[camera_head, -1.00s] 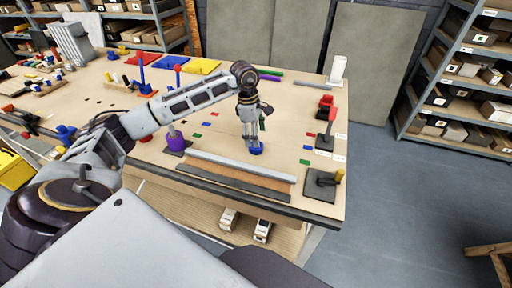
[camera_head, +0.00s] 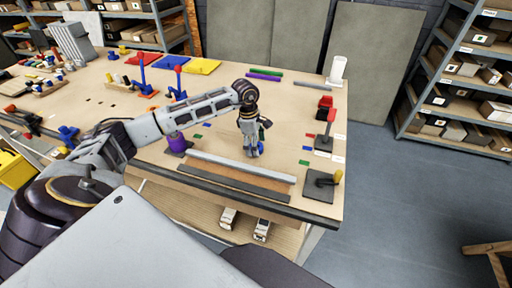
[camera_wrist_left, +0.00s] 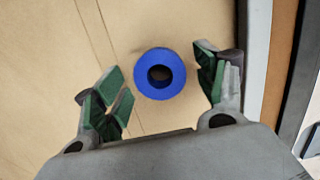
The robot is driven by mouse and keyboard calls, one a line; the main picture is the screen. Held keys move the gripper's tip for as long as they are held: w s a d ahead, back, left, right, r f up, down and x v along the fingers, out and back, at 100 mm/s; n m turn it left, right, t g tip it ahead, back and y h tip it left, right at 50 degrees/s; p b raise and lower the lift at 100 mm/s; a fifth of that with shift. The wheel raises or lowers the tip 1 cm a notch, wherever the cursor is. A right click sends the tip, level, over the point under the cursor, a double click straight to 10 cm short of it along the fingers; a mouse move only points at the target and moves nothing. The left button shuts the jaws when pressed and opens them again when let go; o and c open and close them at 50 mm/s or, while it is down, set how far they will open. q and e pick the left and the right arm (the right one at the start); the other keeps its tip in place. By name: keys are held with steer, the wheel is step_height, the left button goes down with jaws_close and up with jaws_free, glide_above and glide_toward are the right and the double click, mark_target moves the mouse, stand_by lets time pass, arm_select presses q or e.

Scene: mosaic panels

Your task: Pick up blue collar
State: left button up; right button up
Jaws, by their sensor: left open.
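The blue collar (camera_wrist_left: 143,77) is a thick ring with a round hole, lying flat on the tan tabletop in the left wrist view. It sits between the green-padded fingers of my left gripper (camera_wrist_left: 160,80), which is open with a gap on both sides of the ring. In the head view my left gripper (camera_head: 251,153) points down at the table, and only a sliver of the collar (camera_head: 261,147) shows at its right side. The rest of the collar is hidden behind the fingers there. My right gripper is not in view.
A long light grey bar (camera_head: 240,166) lies just in front of the gripper, near the table's front edge. A purple part (camera_head: 178,142) on a dark base stands to the left.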

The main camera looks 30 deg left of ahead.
arm_select(q)
steer(key=shift+f, duration=0.3)
steer(key=shift+c, duration=0.3)
steer(key=c, duration=1.3)
steer(key=shift+r, duration=0.1)
step_height(320, 180, up, 10)
steer(key=shift+b, duration=0.9)
